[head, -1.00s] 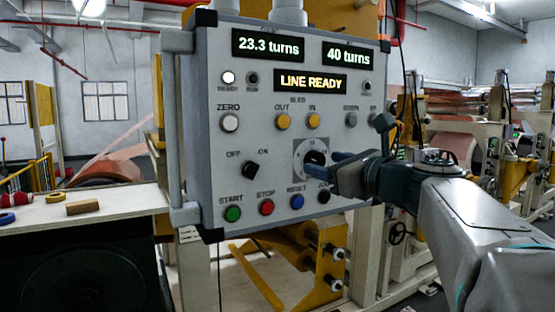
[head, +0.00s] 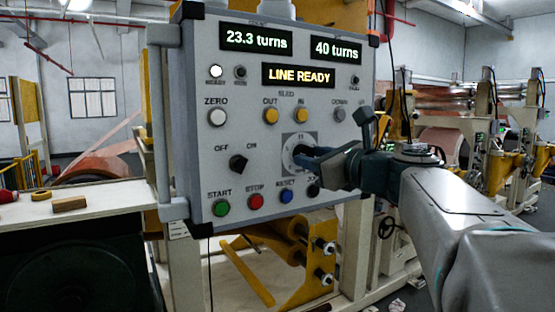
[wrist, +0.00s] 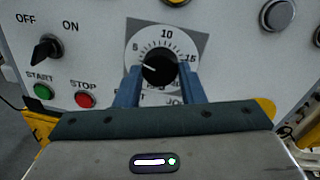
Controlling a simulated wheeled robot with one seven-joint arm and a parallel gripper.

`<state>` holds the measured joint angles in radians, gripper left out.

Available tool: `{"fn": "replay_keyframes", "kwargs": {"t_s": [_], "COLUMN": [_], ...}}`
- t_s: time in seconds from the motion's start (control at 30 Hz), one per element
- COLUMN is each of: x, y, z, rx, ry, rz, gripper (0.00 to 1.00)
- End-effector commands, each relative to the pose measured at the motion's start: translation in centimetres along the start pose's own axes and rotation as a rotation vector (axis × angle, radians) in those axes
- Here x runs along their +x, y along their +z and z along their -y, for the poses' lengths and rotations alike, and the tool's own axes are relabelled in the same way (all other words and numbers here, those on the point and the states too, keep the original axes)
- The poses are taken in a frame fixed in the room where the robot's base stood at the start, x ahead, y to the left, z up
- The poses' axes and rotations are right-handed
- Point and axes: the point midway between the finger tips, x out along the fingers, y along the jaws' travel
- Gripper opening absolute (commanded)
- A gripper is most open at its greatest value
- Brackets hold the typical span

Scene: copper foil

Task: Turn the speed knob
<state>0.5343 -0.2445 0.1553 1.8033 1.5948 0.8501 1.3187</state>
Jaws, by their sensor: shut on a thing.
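The speed knob is a black dial (wrist: 160,68) with a white pointer line, on a round white scale plate (wrist: 138,48) marked 5, 10 and 15. In the wrist view its pointer aims left, a little below the 5. My gripper (wrist: 160,84) has its two blue fingers on either side of the knob, shut on it. In the head view my gripper (head: 308,154) reaches the panel from the right and hides most of the knob; part of the scale plate (head: 290,143) shows.
The grey control panel (head: 205,140) has displays reading 23.3 turns, 40 turns and LINE READY. An OFF/ON switch (head: 238,163) and green START (head: 222,208), red STOP (head: 256,202) and blue RESET (head: 286,196) buttons sit close around the knob. A bench (head: 110,200) stands at left.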

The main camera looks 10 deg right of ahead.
Motion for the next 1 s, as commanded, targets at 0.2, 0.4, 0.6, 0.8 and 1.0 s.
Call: {"fn": "replay_keyframes", "kwargs": {"t_s": [0.2,0.4,0.6,0.8,1.0], "x": [0.06,0.06,0.08,0.07,0.07], "y": [-0.28,-0.32,-0.29,-0.22,-0.17], "z": [-0.22,-0.23,-0.24,-0.27,-0.26], "rx": [-0.134,-0.314,-0.505,-0.693,-0.862], "ry": [0.005,0.008,0.011,0.014,0.017], "rz": [-0.008,-0.020,-0.034,-0.048,-0.061], "gripper": [0.13,0.13,0.13,0.13,0.13]}}
